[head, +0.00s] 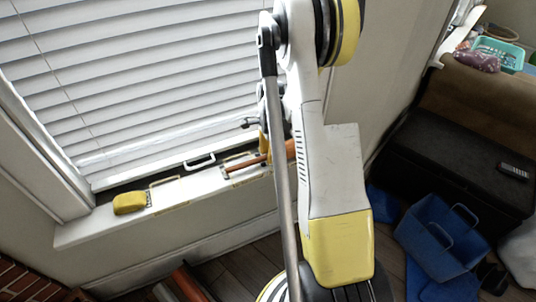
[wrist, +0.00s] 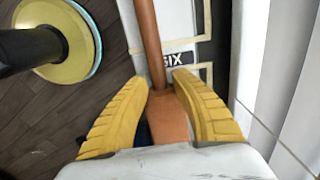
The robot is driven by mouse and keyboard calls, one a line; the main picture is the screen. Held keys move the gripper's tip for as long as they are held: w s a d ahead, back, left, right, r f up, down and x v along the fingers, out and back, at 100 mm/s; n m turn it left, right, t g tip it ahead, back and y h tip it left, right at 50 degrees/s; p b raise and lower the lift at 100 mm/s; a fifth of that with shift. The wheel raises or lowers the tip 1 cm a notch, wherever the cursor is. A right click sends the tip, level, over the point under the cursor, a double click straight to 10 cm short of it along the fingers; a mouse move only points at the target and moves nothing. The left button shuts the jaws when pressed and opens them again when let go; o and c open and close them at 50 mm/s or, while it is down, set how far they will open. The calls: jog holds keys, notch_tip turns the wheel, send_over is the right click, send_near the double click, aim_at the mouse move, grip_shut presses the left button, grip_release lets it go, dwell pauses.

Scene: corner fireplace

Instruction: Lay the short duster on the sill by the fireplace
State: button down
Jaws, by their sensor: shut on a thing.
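My gripper (wrist: 163,84) is shut on a brown rod with a thicker orange-brown end, which appears to be the short duster (wrist: 150,35). The thick end lies between the yellow fingers, and the thin rod points away from them. In the head view the duster (head: 246,163) is over the right part of the white window sill (head: 100,222); whether it touches the sill is unclear. My arm hides much of my gripper and part of the duster there. Red brick, likely the fireplace (head: 22,280), shows at the lower left.
A yellow block (head: 129,203) sits at the sill's left end, and a white handle (head: 200,161) is at the back near the blinds (head: 140,80). A blue bin (head: 440,235) stands on the floor at right.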

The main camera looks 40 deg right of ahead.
jog(key=c, duration=1)
grip_release()
notch_tip(320, 180, up, 12)
jog(key=s+a+r+n+t+h, duration=0.1)
jog(key=s+a+r+n+t, duration=0.2)
jog(key=a+r+n, duration=0.9)
jog(key=s+a+n+t, duration=0.1)
jog(key=s+a+n, duration=0.2)
jog(key=a, duration=0.2)
jog(key=s+a+n+t, duration=0.1)
jog(key=s+a+n, duration=0.2)
jog(key=a, duration=0.3)
jog(key=s+a+r+n+t, duration=0.1)
jog(key=s+a+n+t, duration=0.1)
jog(key=a, duration=0.3)
jog(key=shift+s+a+n+y, duration=0.2)
jog(key=shift+s+n+y, duration=0.1)
jog(key=shift+s+n, duration=0.4)
